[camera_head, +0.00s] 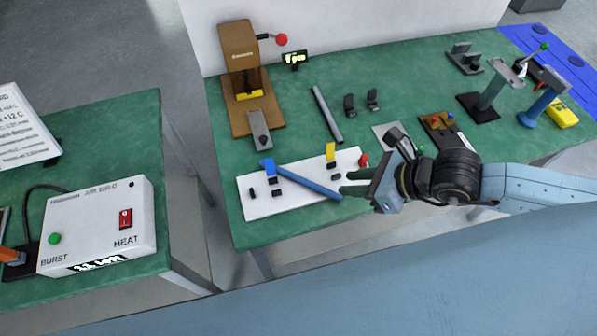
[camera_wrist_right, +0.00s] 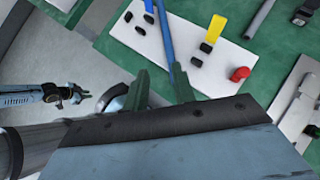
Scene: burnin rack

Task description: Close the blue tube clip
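The blue clip (camera_head: 267,167) stands raised near the left end of a white board (camera_head: 250,210). A long blue tube (camera_head: 308,180) lies slantwise across the board and also shows in the right wrist view (camera_wrist_right: 166,38). My right gripper (camera_head: 346,183) is open, with green fingers at the board's right end near the tube's near end. In the wrist view the tube reaches between the fingers (camera_wrist_right: 162,90), closer to the right one; contact is unclear. My left gripper (camera_wrist_right: 78,95) shows small in the wrist view, away from the board; its opening is unclear.
A yellow clip (camera_head: 330,151) stands upright and a red piece (camera_head: 363,160) sits at the board's right. Small black blocks (camera_head: 276,193) dot the board. A grey bar (camera_head: 326,115) and a brown press (camera_head: 240,75) lie behind. The green table's (camera_head: 290,228) front strip is clear.

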